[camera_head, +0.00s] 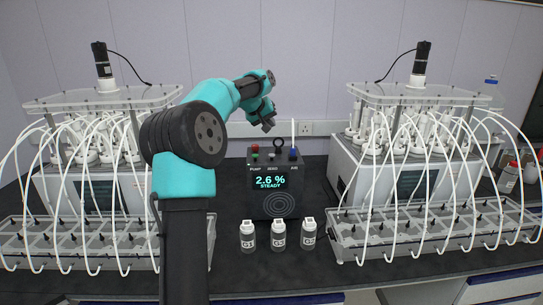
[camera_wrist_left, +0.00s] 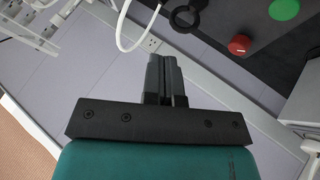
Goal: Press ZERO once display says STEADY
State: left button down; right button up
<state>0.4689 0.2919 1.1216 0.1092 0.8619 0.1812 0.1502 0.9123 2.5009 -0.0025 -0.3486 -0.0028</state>
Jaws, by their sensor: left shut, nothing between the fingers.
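The black analyser box (camera_head: 273,204) stands on the dark bench between the two reactor units. Its display (camera_head: 270,182) reads 2.6 % with STEADY below it in green. The small pale ZERO button (camera_head: 271,156) is on its top, between the PUMP controls on the left and the blue AIR fitting (camera_head: 293,153) on the right. My left gripper (camera_head: 269,125) is above and behind the box top, apart from the buttons. In the left wrist view its fingers (camera_wrist_left: 167,62) are shut and empty; a red knob (camera_wrist_left: 240,45) and a green disc (camera_wrist_left: 285,9) show there. My right gripper is not in view.
Bottles G1 (camera_head: 248,239), G2 (camera_head: 278,237) and G3 (camera_head: 308,236) stand in front of the box. Reactor units with many white tubes flank it, the left one (camera_head: 120,97) and the right one (camera_head: 420,94). A black ring (camera_wrist_left: 187,18) shows in the wrist view.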

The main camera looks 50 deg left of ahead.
pick_arm(q)
jog(key=shift+f, duration=0.15)
jog(key=shift+f, duration=4.25)
jog(key=shift+f, duration=0.1)
jog(key=shift+f, duration=0.3)
jog(key=shift+f, duration=0.95)
jog(key=shift+r, duration=1.35)
jog(key=shift+r, duration=0.1)
jog(key=shift+r, duration=2.4)
